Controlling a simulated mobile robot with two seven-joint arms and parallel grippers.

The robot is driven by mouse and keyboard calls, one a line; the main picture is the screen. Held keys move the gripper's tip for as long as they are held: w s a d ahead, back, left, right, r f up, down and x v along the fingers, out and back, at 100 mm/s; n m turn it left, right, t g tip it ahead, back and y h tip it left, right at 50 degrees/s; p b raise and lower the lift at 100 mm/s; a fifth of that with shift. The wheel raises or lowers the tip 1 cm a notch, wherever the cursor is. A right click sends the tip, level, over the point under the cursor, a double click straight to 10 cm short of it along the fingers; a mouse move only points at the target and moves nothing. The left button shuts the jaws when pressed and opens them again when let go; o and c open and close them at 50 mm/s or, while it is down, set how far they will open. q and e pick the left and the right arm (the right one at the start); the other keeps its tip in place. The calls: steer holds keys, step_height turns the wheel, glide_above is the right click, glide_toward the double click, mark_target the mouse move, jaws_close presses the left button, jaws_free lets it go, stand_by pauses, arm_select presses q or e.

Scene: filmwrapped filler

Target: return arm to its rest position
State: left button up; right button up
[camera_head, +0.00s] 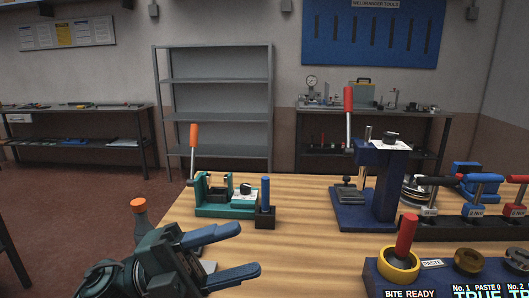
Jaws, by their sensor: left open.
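My left gripper (249,249) comes in at the lower left of the head view. Its two blue fingers are spread apart and point right, with nothing seen between them. It shows in front of the near left part of the wooden table (300,238), and I cannot tell its exact height above the surface. An orange-topped part (139,206) stands up beside the arm, behind the gripper. My right gripper does not show.
A green fixture with an orange lever (225,208) and a small dark block with a blue peg (265,212) stand beyond the gripper. A blue press (372,190), a rack of handled tools (465,222) and a blue station with a red handle (405,240) fill the right side.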

arm_select(q)
steer(key=w+a+f+n+t+y+p, duration=0.1)
steer(key=w+a+f+n+t+y, duration=0.2)
steer(key=f+n+t+y, duration=0.55)
steer(key=w+a+f+n+t+y+p, duration=0.1)
steer(key=w+a+f+n+t+y, duration=0.35)
steer(key=n+t, duration=0.85)
steer(key=s+f+n+g+y, duration=0.2)
steer(key=s+f+n+g, duration=0.1)
steer(key=s+f, duration=0.2)
steer(key=s+a+f+n+g+y, duration=0.1)
steer(key=s+f+n+g, duration=0.3)
steer(key=f, duration=0.6)
steer(key=s+a+f+n+g+y+p, duration=0.1)
steer(key=s+f+n+g+y, duration=0.1)
steer(key=s+f, duration=0.4)
step_height(320, 180, down, 2)
steer(key=shift+a+f+n+g+y, duration=0.15)
steer(key=shift+f+n+g+y, duration=0.2)
steer(key=shift+n+g, duration=0.55)
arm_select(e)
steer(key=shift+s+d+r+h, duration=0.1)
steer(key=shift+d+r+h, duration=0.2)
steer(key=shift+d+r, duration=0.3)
arm_select(q)
steer(key=shift+r, duration=0.15)
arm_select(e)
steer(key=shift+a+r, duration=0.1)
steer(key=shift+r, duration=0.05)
